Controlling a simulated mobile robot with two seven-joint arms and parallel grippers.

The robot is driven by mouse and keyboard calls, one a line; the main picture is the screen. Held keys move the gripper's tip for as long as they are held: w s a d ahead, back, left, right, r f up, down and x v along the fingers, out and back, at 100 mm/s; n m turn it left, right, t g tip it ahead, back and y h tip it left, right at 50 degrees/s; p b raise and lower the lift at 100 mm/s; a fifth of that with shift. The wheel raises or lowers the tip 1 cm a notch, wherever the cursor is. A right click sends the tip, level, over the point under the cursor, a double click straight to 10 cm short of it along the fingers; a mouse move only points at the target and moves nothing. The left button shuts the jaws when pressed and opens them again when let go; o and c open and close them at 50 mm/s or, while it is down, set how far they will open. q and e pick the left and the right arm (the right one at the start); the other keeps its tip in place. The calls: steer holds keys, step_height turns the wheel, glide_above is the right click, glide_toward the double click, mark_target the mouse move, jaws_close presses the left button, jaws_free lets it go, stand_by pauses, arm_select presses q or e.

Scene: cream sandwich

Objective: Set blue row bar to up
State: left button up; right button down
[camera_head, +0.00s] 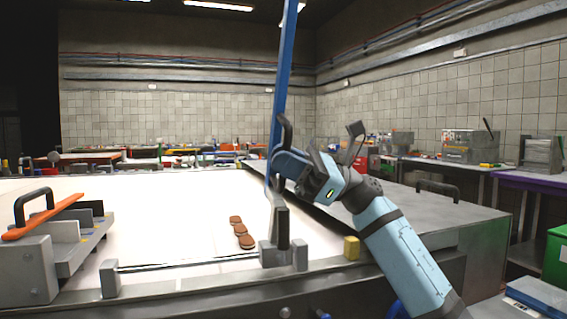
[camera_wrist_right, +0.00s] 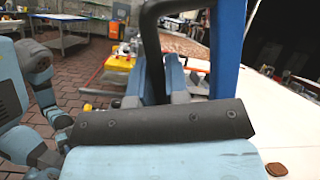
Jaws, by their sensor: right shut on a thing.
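The blue row bar (camera_head: 285,60) stands nearly upright in the head view, leaning slightly right at its top, which runs out of the frame. Its lower end meets a dark grey bracket (camera_head: 282,228) at the front edge of the white work surface. It also shows as a tall blue strip in the right wrist view (camera_wrist_right: 228,50). My right gripper (camera_head: 286,160) is shut on the bar's black handle (camera_wrist_right: 154,60); its fingers (camera_wrist_right: 163,85) close around the handle's lower part, and the exact contact is partly hidden. My left gripper is not in view.
An orange bar (camera_head: 42,217) with a black handle lies low on the left block. Brown biscuits (camera_head: 241,232) lie in a row on the white surface (camera_head: 180,225). A yellow block (camera_head: 351,248) sits at the front edge. A grey metal top (camera_head: 430,213) lies to the right.

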steer(key=shift+s+a+f, duration=0.1)
steer(key=shift+f, duration=0.15)
steer(key=c, duration=1.3)
jaws_free()
steer(key=shift+o, duration=0.8)
steer(key=shift+r, duration=0.1)
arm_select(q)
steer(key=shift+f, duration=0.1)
arm_select(e)
steer(key=shift+d, duration=0.2)
steer(key=shift+d+f, duration=0.2)
steer(key=shift+d, duration=0.05)
arm_select(q)
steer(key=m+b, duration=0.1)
steer(key=b, duration=0.1)
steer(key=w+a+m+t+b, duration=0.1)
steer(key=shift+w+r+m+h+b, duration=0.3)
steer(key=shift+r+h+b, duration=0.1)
arm_select(e)
steer(key=v, duration=1.1)
steer(key=shift+d, duration=0.15)
